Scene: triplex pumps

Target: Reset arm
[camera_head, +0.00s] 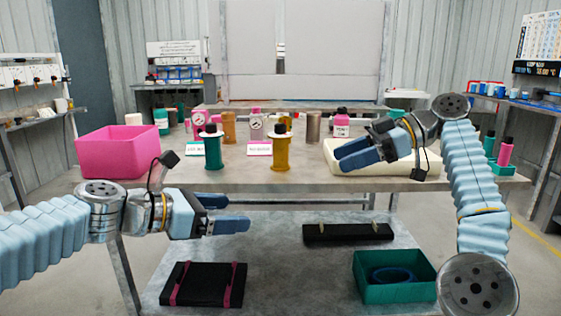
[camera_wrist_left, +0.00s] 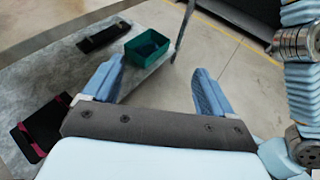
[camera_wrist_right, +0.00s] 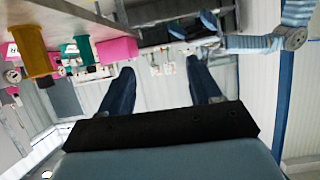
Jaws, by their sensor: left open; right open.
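My left gripper (camera_head: 238,213) is open and empty in the head view, in front of the table and above the lower shelf. Its two blue fingers stand apart in the left wrist view (camera_wrist_left: 158,90), with nothing between them. My right gripper (camera_head: 345,155) is open in the head view, in front of a cream tray (camera_head: 425,160) on the table's right side; whether it touches the tray is unclear. In the right wrist view its fingers (camera_wrist_right: 164,88) are apart with nothing between them.
A pink bin (camera_head: 118,158) and teal (camera_head: 212,150) and yellow (camera_head: 281,152) pumps stand on the table (camera_head: 230,180). Below, the lower shelf (camera_head: 270,265) bears a black pink-strapped case (camera_head: 203,286), a black block (camera_head: 347,232) and a teal box (camera_head: 394,290) with a blue ring.

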